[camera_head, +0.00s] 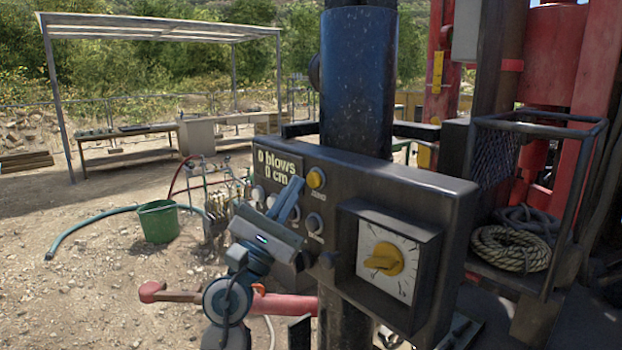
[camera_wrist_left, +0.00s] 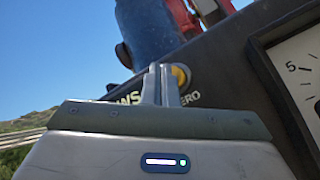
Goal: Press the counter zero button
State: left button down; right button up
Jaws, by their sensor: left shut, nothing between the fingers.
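The dark control box (camera_head: 430,187) stands in front of me, with a display (camera_head: 278,164) reading "0 blows 0 cm". The round yellow zero button (camera_head: 316,178) is right of the display, with a partly readable label beneath it. My left gripper (camera_head: 296,182) is shut and empty, its tips up and just left of the button in the head view. In the left wrist view the shut fingers (camera_wrist_left: 160,68) partly cover the yellow button (camera_wrist_left: 181,76) and its label. I cannot tell whether the tips touch the panel. My right gripper is not in view.
A dial with a yellow knob (camera_head: 383,259) sits in a raised frame on the box's right. A blue column (camera_head: 358,80) rises behind. A green bucket (camera_head: 158,221) stands on the ground left.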

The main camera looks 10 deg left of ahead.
pick_arm(q)
jog(key=s+a+p, duration=0.1)
jog(key=s, duration=0.1)
jog(key=s+a, duration=0.2)
jog(key=shift+p, duration=0.4)
dwell(0.6)
